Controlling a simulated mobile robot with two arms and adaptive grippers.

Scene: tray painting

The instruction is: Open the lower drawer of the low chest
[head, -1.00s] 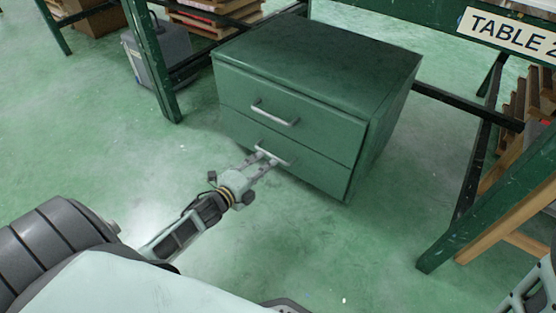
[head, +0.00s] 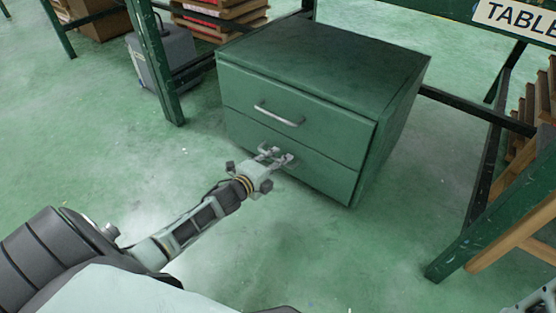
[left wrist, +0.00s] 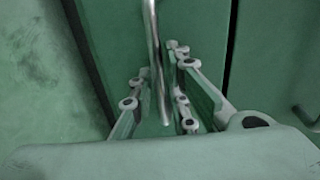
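The low green chest (head: 335,60) stands under a table frame, and its lower drawer (head: 325,178) looks closed, level with the upper drawer (head: 310,125). My left gripper (head: 276,155) is at the lower drawer's front and covers most of its handle in the head view. In the left wrist view, the lower handle (left wrist: 153,45) is a metal bar between the two fingers of my left gripper (left wrist: 158,85). The fingers are open, with gaps visible beside the bar.
The upper drawer's handle (head: 279,114) is just above my left gripper. A green table leg (head: 480,220) stands right of the chest, another (head: 152,65) to its left. A grey case (head: 163,60) is behind the left leg. Floor before the chest is clear.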

